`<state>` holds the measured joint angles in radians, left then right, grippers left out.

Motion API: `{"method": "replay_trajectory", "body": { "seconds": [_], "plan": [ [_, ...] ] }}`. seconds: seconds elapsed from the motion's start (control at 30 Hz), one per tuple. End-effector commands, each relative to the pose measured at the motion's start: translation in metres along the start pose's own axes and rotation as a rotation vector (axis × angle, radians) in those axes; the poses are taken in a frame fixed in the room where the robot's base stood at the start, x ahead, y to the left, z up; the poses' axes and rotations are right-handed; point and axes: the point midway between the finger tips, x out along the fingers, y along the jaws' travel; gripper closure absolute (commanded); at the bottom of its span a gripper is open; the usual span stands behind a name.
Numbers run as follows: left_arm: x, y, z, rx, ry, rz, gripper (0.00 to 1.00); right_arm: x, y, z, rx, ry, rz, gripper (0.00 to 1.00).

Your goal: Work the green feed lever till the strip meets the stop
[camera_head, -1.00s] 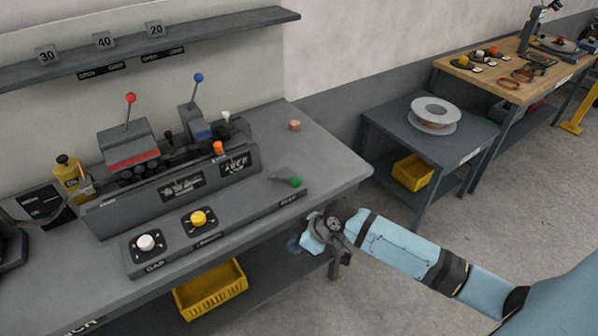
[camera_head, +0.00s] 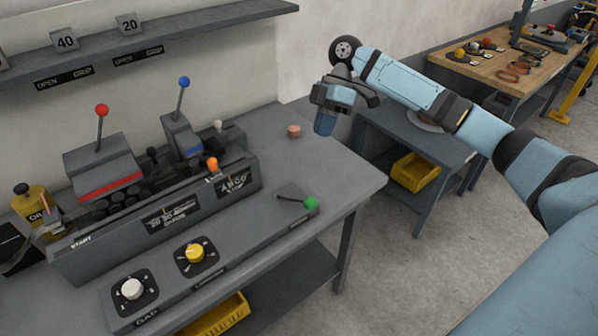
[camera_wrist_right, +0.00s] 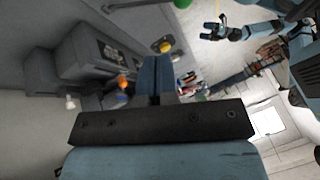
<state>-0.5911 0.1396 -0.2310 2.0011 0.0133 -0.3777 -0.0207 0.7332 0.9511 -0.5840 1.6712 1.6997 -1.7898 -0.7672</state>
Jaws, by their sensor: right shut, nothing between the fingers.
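The green feed lever (camera_head: 309,203) is a short dark arm with a green ball knob, near the right front edge of the grey machine bench. Its knob also shows at the top of the right wrist view (camera_wrist_right: 182,4). My right gripper (camera_head: 325,124) is shut and empty, raised above the bench's right end, apart from the lever. Its closed fingers show in the right wrist view (camera_wrist_right: 155,75). The machine (camera_head: 165,215) stands on the bench with a red-knobbed lever (camera_head: 102,110) and a blue-knobbed lever (camera_head: 183,83). I cannot make out the strip or the stop.
White (camera_head: 131,288) and yellow (camera_head: 195,253) dials sit at the bench front. A small copper piece (camera_head: 294,131) lies at the back right. A side table with a yellow bin (camera_head: 415,172) stands behind my right arm.

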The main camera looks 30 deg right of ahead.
Motion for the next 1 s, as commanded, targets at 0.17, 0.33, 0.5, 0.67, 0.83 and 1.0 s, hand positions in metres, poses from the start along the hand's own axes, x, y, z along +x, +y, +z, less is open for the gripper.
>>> {"method": "replay_trajectory", "body": {
  "seconds": [0.17, 0.33, 0.5, 0.67, 0.83, 1.0],
  "plan": [
    [-0.008, 0.006, 0.018, -0.007, -0.032, 0.008, 0.16, -0.001, -0.001, 0.0, -0.002, 0.0, -0.003, 1.0],
    [-0.007, 0.008, 0.023, -0.007, -0.043, 0.011, 0.16, -0.001, 0.0, 0.0, -0.001, 0.0, -0.003, 1.0],
    [-0.006, 0.007, 0.02, -0.006, -0.038, 0.01, 0.16, 0.005, 0.0, 0.0, -0.001, 0.0, -0.003, 1.0],
    [-0.006, 0.006, 0.014, -0.005, -0.03, 0.008, 0.16, 0.029, -0.001, 0.0, -0.002, 0.0, -0.005, 1.0],
    [-0.008, 0.005, 0.009, -0.005, -0.025, 0.007, 0.16, 0.066, -0.001, 0.0, -0.001, 0.001, -0.006, 1.0],
    [-0.01, 0.005, 0.006, -0.005, -0.024, 0.006, 0.16, 0.101, -0.002, 0.0, -0.001, 0.001, -0.005, 1.0]
  ]
}}
